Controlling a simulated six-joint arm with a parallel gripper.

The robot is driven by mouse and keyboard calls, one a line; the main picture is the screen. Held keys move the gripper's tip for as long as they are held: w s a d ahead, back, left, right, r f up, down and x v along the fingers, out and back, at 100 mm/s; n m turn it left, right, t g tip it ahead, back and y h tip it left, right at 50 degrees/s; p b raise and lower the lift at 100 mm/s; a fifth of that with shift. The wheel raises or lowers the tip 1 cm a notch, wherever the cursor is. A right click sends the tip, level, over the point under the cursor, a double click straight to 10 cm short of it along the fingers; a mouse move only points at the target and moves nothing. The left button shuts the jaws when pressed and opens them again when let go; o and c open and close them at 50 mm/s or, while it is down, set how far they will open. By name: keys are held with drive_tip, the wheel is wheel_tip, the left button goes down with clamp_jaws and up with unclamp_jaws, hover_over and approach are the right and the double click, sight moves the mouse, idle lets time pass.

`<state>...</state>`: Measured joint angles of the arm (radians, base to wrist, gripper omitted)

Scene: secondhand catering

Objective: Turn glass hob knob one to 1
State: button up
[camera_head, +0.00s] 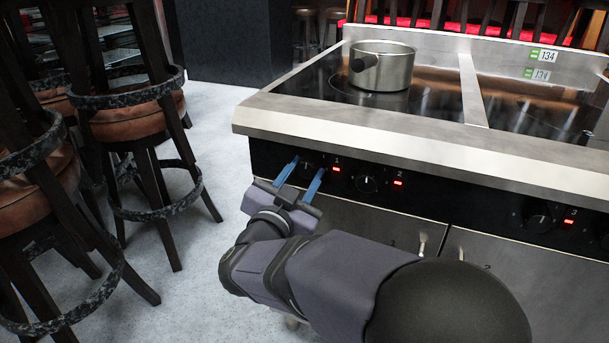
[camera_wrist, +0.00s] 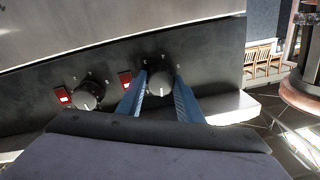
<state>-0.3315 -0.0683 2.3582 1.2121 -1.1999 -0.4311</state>
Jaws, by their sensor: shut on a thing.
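The glass hob (camera_head: 440,90) is a steel-edged cooker with a black front panel. Knob one (camera_head: 308,164) is the leftmost on that panel, beside a red light marked 1 (camera_head: 336,169). My gripper (camera_head: 305,172) is at the panel with its two blue fingers on either side of the knob.
Knob two (camera_head: 367,183) is just right, also in the wrist view (camera_wrist: 89,95). A third knob (camera_head: 540,217) is further right. A steel pot (camera_head: 382,66) stands on the hob. Bar stools (camera_head: 130,115) stand at left, with bare floor (camera_head: 222,135) between.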

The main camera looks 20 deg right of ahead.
drive_tip(key=m+b, duration=0.3)
drive_tip(key=m, duration=0.2)
drive_tip(key=shift+f, duration=0.2)
drive_tip(key=shift+m+h+b, duration=0.3)
drive_tip(key=shift+m+b, duration=1)
drive_tip(key=shift+m, duration=0.4)
drive_tip(key=shift+r, duration=0.15)
drive_tip(key=o, duration=0.8)
drive_tip(key=shift+c, duration=0.2)
drive_tip(key=shift+a, duration=0.1)
drive_tip(key=p+v, duration=0.1)
drive_tip(key=v, duration=0.6)
drive_tip(key=shift+p, duration=0.35)
